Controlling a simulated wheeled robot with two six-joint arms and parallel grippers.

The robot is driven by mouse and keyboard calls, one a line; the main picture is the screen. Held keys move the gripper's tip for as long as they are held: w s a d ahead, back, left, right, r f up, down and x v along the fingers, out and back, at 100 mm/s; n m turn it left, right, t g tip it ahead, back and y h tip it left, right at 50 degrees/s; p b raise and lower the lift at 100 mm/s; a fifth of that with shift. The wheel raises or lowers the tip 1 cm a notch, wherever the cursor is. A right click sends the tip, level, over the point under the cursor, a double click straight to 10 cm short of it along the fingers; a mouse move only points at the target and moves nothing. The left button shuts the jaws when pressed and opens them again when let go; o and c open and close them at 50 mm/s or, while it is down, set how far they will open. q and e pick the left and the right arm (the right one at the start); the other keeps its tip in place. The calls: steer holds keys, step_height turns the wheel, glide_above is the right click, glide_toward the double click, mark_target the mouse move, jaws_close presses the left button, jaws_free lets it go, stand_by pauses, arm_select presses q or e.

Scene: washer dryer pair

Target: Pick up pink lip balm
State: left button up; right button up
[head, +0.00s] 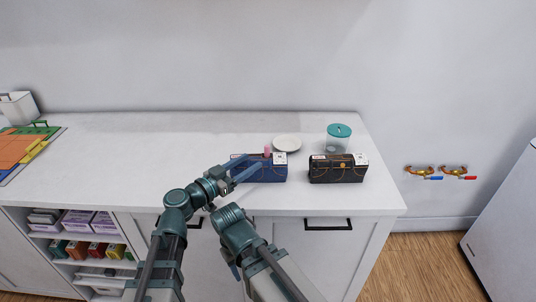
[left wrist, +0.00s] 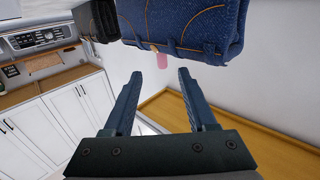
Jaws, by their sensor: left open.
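The pink lip balm (head: 267,151) shows as a small pink upright piece at the top edge of a dark blue denim-like case (head: 270,174) on the counter. I cannot tell whether it stands on the case or behind it. In the left wrist view the lip balm (left wrist: 155,63) pokes out past the edge of the blue case (left wrist: 190,25), just beyond and between my fingertips. My left gripper (head: 248,167) is open and empty, with its fingers at the case; its fingers also show in the wrist view (left wrist: 160,76). My right gripper is mostly hidden behind my right arm.
A black case (head: 337,172) stands to the right of the blue one. A white plate (head: 287,143) and a clear jar with a teal lid (head: 339,138) are behind.

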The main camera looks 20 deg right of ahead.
mark_target(267, 146)
arm_select(q)
steer(key=shift+x, duration=1.8)
steer(key=shift+r, duration=0.1)
steer(key=x, duration=0.2)
steer(key=r+p+x, duration=0.1)
steer(key=x, duration=0.2)
steer(key=shift+w, duration=0.25)
jaws_close()
